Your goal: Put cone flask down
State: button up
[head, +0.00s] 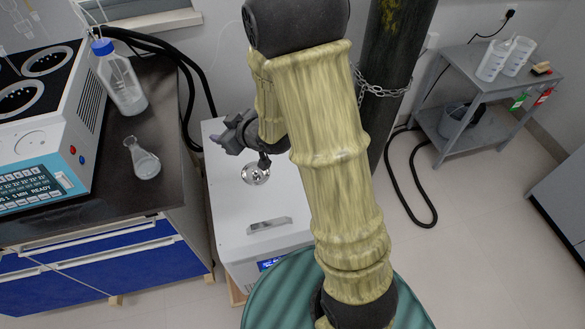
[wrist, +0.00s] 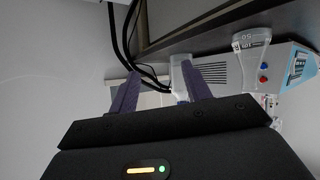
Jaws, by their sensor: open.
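The clear glass cone flask (head: 143,160) stands upright on the dark countertop (head: 150,195), near its right part. In the wrist view, which is upside down, the flask (wrist: 250,55) with its markings shows to the right of the fingers, apart from them. My gripper (head: 232,133) is to the right of the flask, beyond the counter edge and above the white box. In the wrist view my gripper (wrist: 160,85) has its two purple-grey fingers spread, with nothing held between them. The blue-capped bottle shows behind them.
A blue-capped bottle (head: 122,85) with tubing stands behind the flask. The heating unit (head: 50,130) is at the left. A white box (head: 255,215) with a handle stands right of the counter. A chained dark cylinder (head: 392,90) and a grey cart (head: 480,90) are farther right.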

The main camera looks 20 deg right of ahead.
jog(key=s+d+m+g+h, duration=0.3)
jog(key=s+d+m+h, duration=0.15)
jog(key=s+d, duration=0.35)
jog(key=s+d+r+m+g+h, duration=0.1)
jog(key=s+d+m+g, duration=0.2)
jog(key=s, duration=0.7)
jog(key=shift+s+r+g, duration=0.2)
jog(key=shift+s+g, duration=0.15)
jog(key=shift+g, duration=0.45)
